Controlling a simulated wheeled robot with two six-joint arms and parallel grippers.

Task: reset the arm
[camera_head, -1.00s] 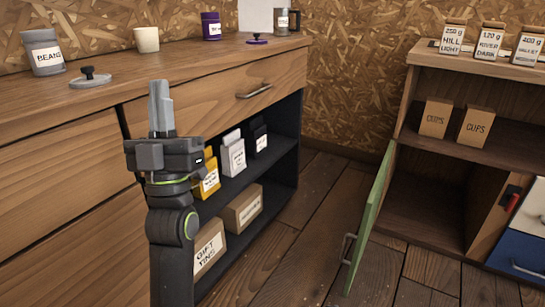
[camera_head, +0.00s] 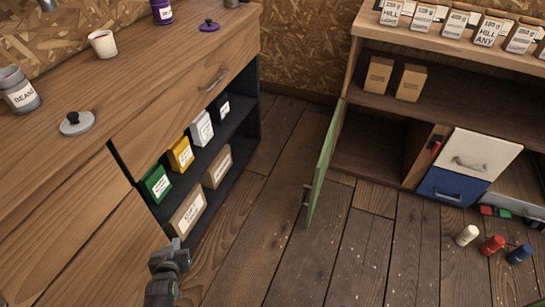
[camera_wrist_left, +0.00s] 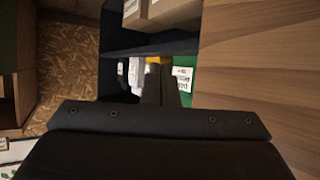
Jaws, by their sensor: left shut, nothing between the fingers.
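My left gripper (camera_head: 175,244) is at the bottom left of the head view, in front of the wooden counter's lower drawers. It is shut and empty. In the left wrist view its closed fingers (camera_wrist_left: 165,84) point toward the dark shelf with the packed bags, apart from them as far as I can tell. My right gripper is in no frame.
The counter (camera_head: 150,75) holds a beans jar (camera_head: 19,92), a lid (camera_head: 76,122) and a cup (camera_head: 102,44). Its open shelf holds bags and boxes. A green door (camera_head: 321,165) stands open. Several small bottles stand on the floor at right; the middle floor is clear.

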